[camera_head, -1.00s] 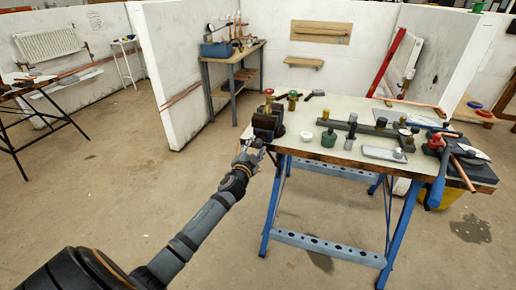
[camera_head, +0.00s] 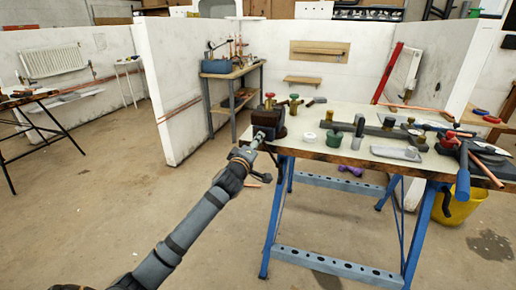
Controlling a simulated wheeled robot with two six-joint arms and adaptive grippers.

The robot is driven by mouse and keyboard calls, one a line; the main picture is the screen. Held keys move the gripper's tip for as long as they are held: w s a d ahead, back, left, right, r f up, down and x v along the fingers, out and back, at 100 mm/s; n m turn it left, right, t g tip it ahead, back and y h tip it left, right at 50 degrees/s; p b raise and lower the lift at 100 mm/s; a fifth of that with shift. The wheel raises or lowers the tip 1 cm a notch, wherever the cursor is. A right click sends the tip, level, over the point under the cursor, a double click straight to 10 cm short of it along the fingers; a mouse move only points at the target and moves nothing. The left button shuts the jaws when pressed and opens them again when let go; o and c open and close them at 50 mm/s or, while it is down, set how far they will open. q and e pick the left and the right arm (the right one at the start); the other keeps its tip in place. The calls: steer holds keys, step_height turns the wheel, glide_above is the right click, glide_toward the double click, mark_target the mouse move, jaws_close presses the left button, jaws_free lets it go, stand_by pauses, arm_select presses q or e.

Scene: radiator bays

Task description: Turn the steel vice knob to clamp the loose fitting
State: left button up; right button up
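The dark vice (camera_head: 268,121) sits at the near left corner of the workbench. A brass fitting with a red top (camera_head: 269,101) stands upright at the vice's jaws. I cannot tell how tightly the jaws hold it. My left gripper (camera_head: 252,147) is at the front of the vice, just below and left of its body, by a small steel part (camera_head: 260,135) that looks like the knob. The gripper is too small in view to tell whether its fingers are open or shut, or touch the knob. My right gripper is out of view.
The workbench top (camera_head: 330,114) carries a green-topped fitting (camera_head: 293,104), a white cap (camera_head: 311,136), a green pot (camera_head: 334,138), a dark bar (camera_head: 375,128) and a grey tray (camera_head: 396,153). A yellow bucket (camera_head: 458,205) stands below at right.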

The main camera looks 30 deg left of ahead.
arm_select(q)
steer(key=n+b, duration=0.1)
steer(key=n, duration=0.3)
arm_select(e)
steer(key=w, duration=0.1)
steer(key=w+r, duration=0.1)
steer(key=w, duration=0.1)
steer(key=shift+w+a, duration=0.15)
arm_select(q)
steer(key=shift+w, duration=0.15)
jaws_close()
